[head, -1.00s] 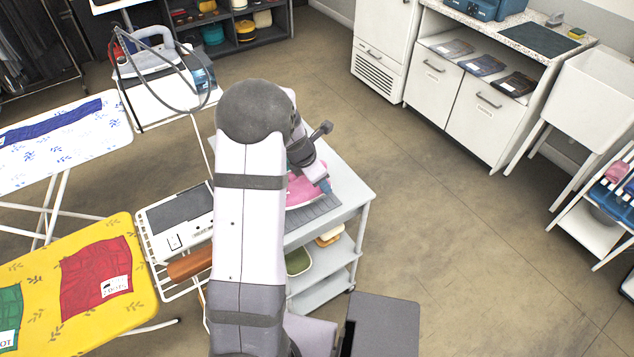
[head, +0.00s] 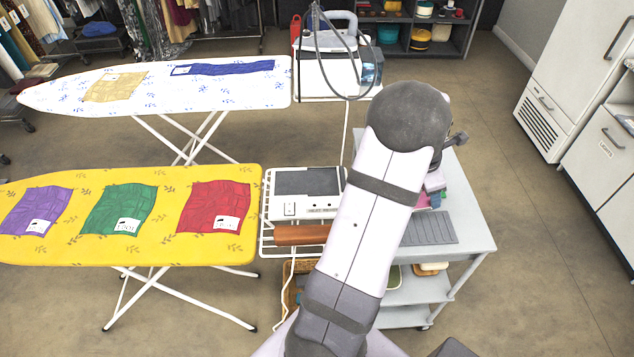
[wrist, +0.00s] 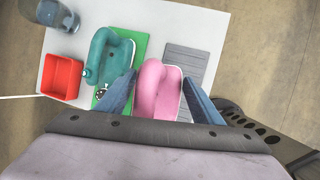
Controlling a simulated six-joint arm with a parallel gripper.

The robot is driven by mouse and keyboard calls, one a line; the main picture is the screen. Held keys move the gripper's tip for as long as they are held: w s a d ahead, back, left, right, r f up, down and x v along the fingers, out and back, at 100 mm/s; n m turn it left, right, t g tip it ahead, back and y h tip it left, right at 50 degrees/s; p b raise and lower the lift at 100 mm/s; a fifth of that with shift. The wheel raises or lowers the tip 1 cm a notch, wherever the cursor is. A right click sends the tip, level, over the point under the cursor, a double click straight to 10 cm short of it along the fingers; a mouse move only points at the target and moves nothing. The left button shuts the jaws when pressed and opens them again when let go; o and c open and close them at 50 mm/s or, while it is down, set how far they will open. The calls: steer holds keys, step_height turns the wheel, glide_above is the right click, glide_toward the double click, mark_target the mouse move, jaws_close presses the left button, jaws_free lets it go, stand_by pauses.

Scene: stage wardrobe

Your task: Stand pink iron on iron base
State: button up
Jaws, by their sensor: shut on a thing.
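The pink iron (wrist: 158,90) is between the two blue fingers of my gripper (wrist: 158,86) in the wrist view, and the gripper is shut on it. In the head view only a small pink part (head: 424,201) shows beside my arm, which hides the rest and most of the gripper. The iron appears held above the trolley top, left of the bare grey ribbed mat (head: 432,228). A white box with a dark flat top (head: 309,182), possibly the iron base, sits on the wire rack at the yellow board's right end.
A teal iron (wrist: 112,55) on a green mat (wrist: 136,48) and a red bin (wrist: 62,77) stand close by on the trolley (head: 475,212). Another corded iron (head: 330,25) rests by the white board (head: 60,95). The yellow board (head: 150,246) carries folded cloths.

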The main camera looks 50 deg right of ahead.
steer(key=w+a+f+n+t+b, duration=0.1)
steer(key=w+a+f+n, duration=0.1)
steer(key=w, duration=0.5)
steer(key=w+a+f+n+b, duration=0.1)
steer(key=w+a+f, duration=0.15)
steer(key=w, duration=0.45)
step_height(320, 180, up, 7)
steer(key=m+g+b, duration=0.1)
steer(key=m+b, duration=0.1)
steer(key=m, duration=0.2)
glide_above(326, 183)
steer(key=shift+f+p, duration=1.1)
steer(key=shift+f, duration=4.15)
steer(key=o, duration=1.1)
steer(key=shift+f+g, duration=0.15)
steer(key=shift+g, duration=0.15)
steer(key=shift+o, duration=0.2)
steer(key=shift+a, duration=0.1)
